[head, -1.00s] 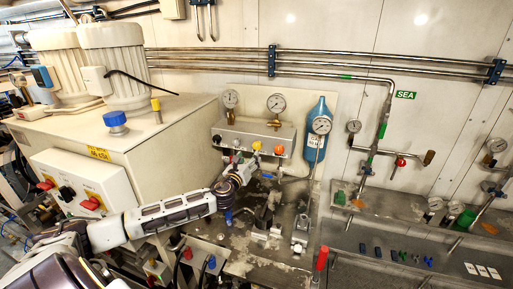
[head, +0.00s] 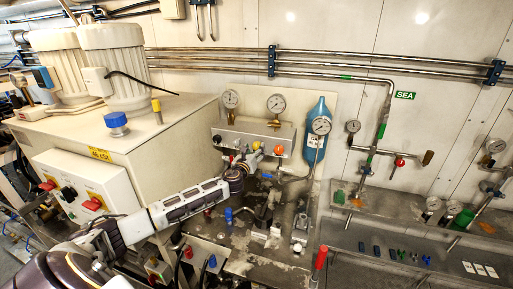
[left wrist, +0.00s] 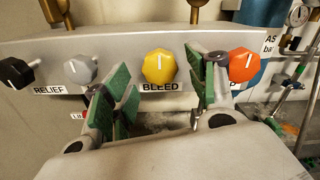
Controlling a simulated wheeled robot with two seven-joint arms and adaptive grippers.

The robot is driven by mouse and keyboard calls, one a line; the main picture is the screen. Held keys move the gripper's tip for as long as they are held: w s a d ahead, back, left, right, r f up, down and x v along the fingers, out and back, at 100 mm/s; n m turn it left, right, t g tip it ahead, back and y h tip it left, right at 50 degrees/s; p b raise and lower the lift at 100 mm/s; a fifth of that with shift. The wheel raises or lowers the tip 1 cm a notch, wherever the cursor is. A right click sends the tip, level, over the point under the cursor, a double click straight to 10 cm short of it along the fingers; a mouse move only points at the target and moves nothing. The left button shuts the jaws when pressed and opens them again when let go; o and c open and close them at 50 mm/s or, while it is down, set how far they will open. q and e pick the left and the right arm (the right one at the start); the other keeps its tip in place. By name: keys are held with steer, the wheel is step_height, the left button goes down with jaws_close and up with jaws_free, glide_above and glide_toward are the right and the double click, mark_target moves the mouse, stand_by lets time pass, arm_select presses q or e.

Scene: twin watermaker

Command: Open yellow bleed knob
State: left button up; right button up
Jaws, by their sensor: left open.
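The yellow bleed knob (left wrist: 159,66) sits on a grey panel above a "BLEED" label, its white mark pointing up. It also shows small in the head view (head: 256,146). My left gripper (left wrist: 157,95) is open, with green-padded fingers to the left and right of the yellow knob in the picture. No contact with the knob shows, and how far the fingertips are from it I cannot tell. In the head view the left gripper (head: 250,160) is just below the panel. My right gripper is not in view.
An orange knob (left wrist: 243,65) is close beside the right finger. A grey knob (left wrist: 82,69) and a black knob (left wrist: 14,72) are to the left. Two gauges stand above the panel, and a blue cylinder (head: 316,142) is at its right.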

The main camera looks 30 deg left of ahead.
arm_select(q)
steer(key=shift+x, duration=1.5)
steer(key=shift+c, duration=0.2)
steer(key=shift+c, duration=1.1)
steer(key=c, duration=0.8)
